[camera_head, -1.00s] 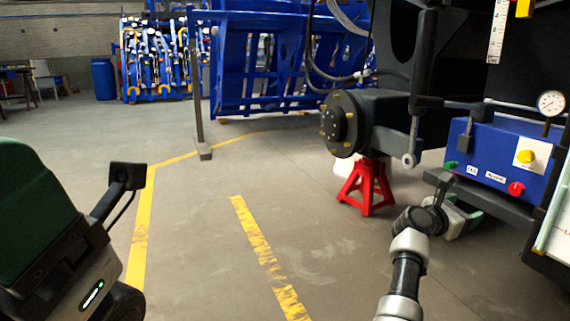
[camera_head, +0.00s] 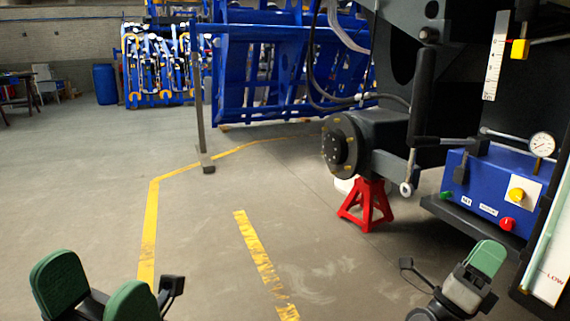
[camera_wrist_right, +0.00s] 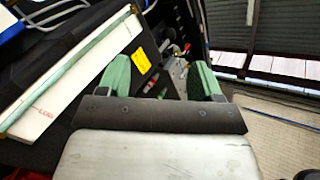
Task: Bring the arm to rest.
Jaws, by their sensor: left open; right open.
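My left gripper (camera_head: 95,290) is at the bottom left of the head view. Its two green finger pads stand apart with nothing between them. My right gripper (camera_head: 484,262) is at the bottom right of the head view, in front of the blue control box, with a green finger pad turned up. In the right wrist view my right gripper (camera_wrist_right: 162,80) shows two green fingers spread apart and empty. Part of my right arm is cut off by the lower edge of the head view.
The blue control box (camera_head: 483,181) with its gauge (camera_head: 542,145) and the dark chassis (camera_head: 392,132) stand at the right. A red jack stand (camera_head: 366,205) is under the hub (camera_head: 341,147). A post (camera_head: 201,110) stands on the left. The floor with yellow lines (camera_head: 262,262) is clear.

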